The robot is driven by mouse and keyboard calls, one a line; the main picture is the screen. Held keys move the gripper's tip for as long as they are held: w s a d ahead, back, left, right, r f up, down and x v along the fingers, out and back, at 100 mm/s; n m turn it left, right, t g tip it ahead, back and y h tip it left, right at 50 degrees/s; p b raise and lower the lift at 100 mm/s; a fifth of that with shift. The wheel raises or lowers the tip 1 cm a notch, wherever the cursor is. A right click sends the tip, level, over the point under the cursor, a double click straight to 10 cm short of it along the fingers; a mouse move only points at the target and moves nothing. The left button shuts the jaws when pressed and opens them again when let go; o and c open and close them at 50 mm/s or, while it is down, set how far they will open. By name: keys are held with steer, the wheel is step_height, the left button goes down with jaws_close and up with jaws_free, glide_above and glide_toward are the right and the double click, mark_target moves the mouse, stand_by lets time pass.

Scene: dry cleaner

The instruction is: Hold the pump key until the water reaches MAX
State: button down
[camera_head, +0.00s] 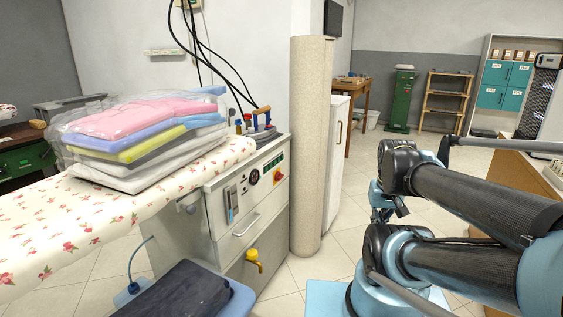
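A grey steam unit (238,190) stands under the end of the ironing board. Its front panel carries a narrow upright sight gauge (231,205) with a blue column inside; its MAX mark is too small to read. Right of it are small keys, a black dial (254,177), a green-lit display (272,162) and a red round control (278,176). I cannot tell which is the pump key. My arm is folded at the right, well apart from the panel. Its wrist end hangs low behind the arm links; the fingers cannot be made out.
A flowered ironing board (60,225) bears a stack of bagged clothes (140,135). A blue basin (240,300) with dark cloth stands in front. A yellow tap (254,259) juts from the unit. A beige column (311,145) stands right of it.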

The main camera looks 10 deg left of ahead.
mark_target(282, 157)
steer(key=w+a+r+n+t+y, duration=0.15)
steer(key=w+a, duration=0.25)
steer(key=w, duration=0.5)
steer(key=w+a+r+n+t+y, duration=0.15)
steer(key=w+a, duration=0.25)
steer(key=w, duration=0.5)
steer(key=w+a+r+n+y, duration=0.1)
steer(key=w+a+r+n, duration=0.15)
steer(key=w, duration=0.65)
steer(key=w+a+f+t+y, duration=0.1)
steer(key=w+a+f, duration=0.2)
steer(key=w, duration=0.4)
steer(key=w+a+f+n+t+y, duration=0.1)
steer(key=w+a+f, duration=0.2)
steer(key=w+a, duration=0.2)
steer(key=w+a+f+n+t, duration=0.1)
steer(key=w+a+f, duration=0.2)
steer(key=w, duration=0.7)
steer(key=shift+a+f+y, duration=0.25)
steer(key=shift+a+y, duration=0.15)
steer(key=shift+a, duration=0.15)
steer(key=shift+a, duration=0.1)
steer(key=w+a, duration=0.3)
steer(key=a, duration=0.5)
steer(key=shift+a, duration=0.15)
